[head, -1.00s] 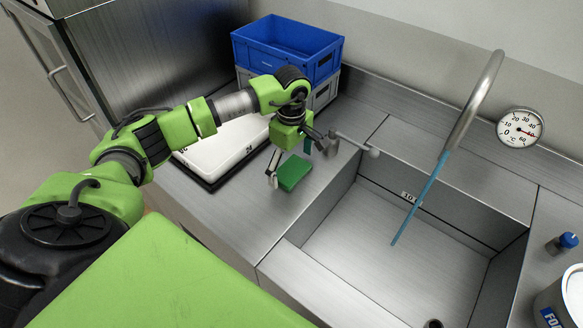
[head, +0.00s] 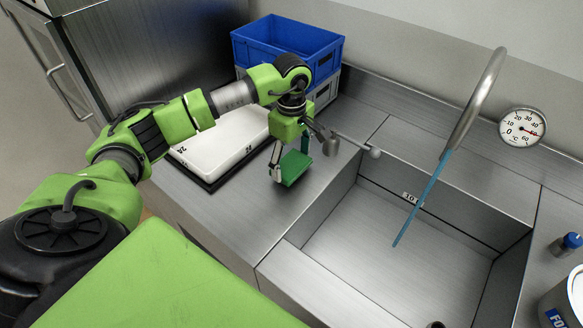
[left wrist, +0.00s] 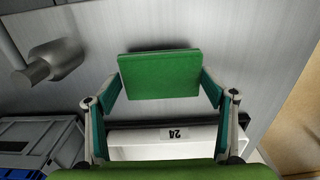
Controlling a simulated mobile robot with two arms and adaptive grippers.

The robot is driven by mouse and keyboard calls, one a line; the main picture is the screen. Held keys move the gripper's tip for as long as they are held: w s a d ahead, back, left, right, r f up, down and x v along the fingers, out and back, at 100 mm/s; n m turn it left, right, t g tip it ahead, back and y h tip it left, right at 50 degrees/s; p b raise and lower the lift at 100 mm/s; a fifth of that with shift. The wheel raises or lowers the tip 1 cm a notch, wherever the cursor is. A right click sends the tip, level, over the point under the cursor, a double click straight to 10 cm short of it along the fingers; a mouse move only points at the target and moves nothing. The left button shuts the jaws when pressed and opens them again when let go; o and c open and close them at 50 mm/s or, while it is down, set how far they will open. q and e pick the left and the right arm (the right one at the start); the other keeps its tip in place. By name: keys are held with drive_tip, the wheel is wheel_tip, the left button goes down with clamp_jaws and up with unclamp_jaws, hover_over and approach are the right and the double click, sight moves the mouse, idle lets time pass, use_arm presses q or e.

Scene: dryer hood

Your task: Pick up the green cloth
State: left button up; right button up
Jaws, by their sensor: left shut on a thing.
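The green cloth (head: 293,168) is a flat, folded rectangular block at the steel counter, left of the sink. My left gripper (head: 288,170) points down over it and is shut on it, with a finger at each side. In the left wrist view the cloth (left wrist: 160,77) sits between the two fingertips (left wrist: 161,88), its face towards the camera. A dark shadow shows along its far edge. I cannot tell exactly how far it is from the counter. My right gripper is out of view.
A white container marked 24 (head: 222,140) stands on a black tray left of the gripper. A blue crate (head: 285,50) on a grey one is behind. The sink tap lever (head: 350,141) is close on the right.

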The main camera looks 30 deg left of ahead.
use_arm(q)
drive_tip(key=s+d+r, duration=0.1)
drive_tip(key=r, duration=0.1)
drive_tip(key=s+r+b, duration=0.1)
drive_tip(key=r, duration=0.1)
drive_tip(key=s+d+r+b, duration=0.1)
drive_tip(key=shift+s+d+r, duration=0.2)
drive_tip(key=shift+d+r, duration=0.15)
drive_tip(key=shift+r, duration=0.05)
drive_tip(key=s+d+r+b, duration=0.2)
drive_tip(key=s+d+r, duration=0.3)
drive_tip(key=s, duration=0.2)
drive_tip(key=shift+s+d, duration=0.4)
drive_tip(key=shift+o, duration=1.4)
drive_tip(key=shift+c, duration=1.3)
drive_tip(key=shift+f, duration=0.1)
